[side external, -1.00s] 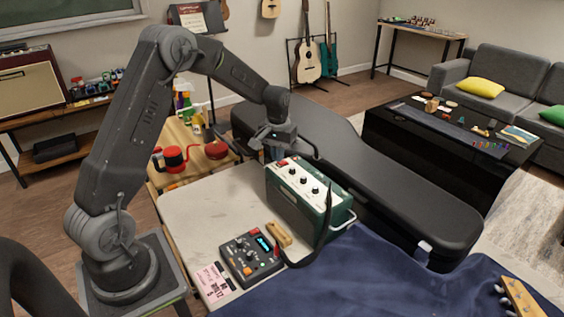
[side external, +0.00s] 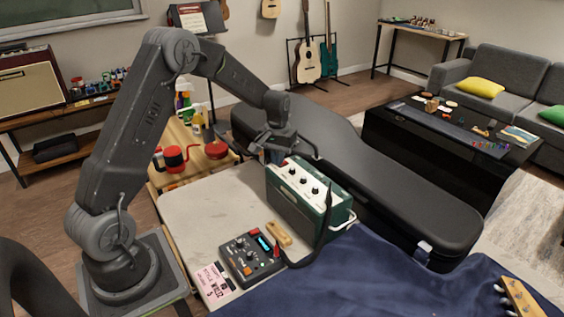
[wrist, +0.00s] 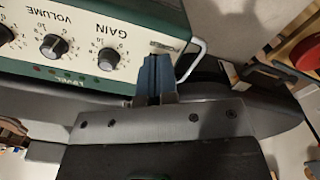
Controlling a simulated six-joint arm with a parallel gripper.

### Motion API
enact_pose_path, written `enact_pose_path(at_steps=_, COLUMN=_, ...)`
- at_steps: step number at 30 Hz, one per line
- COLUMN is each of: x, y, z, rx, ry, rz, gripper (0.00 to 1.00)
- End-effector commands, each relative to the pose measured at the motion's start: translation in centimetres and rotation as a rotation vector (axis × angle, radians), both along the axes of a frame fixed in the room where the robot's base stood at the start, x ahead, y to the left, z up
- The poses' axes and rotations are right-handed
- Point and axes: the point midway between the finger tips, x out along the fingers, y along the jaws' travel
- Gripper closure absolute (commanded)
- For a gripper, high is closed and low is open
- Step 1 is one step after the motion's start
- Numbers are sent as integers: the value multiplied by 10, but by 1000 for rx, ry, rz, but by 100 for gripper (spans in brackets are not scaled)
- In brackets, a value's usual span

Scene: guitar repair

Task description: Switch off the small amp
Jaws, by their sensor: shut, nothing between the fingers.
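The small amp (side external: 300,205) is a dark green box with a white control panel on top and a carrying handle. It stands upright on the worktable. In the wrist view the panel (wrist: 80,40) shows black knobs marked GAIN and VOLUME. My gripper (wrist: 155,65) is shut and empty. In the side view my gripper (side external: 273,155) is at the amp's far left corner.
A pedal (side external: 250,256) with a lit display, a wooden block (side external: 278,234) and a pink note (side external: 214,278) lie in front of the amp. A black guitar case (side external: 400,195) lies behind it. Bottles and a red pot (side external: 174,158) stand left on a wooden bench.

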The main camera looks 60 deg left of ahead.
Motion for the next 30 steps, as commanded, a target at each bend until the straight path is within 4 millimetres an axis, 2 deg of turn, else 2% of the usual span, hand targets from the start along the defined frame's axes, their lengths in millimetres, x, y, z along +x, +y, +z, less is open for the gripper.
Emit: enact_pose_path(at_steps=30, x=0, y=0, z=69, rx=1, ry=-2, rz=0, gripper=100)
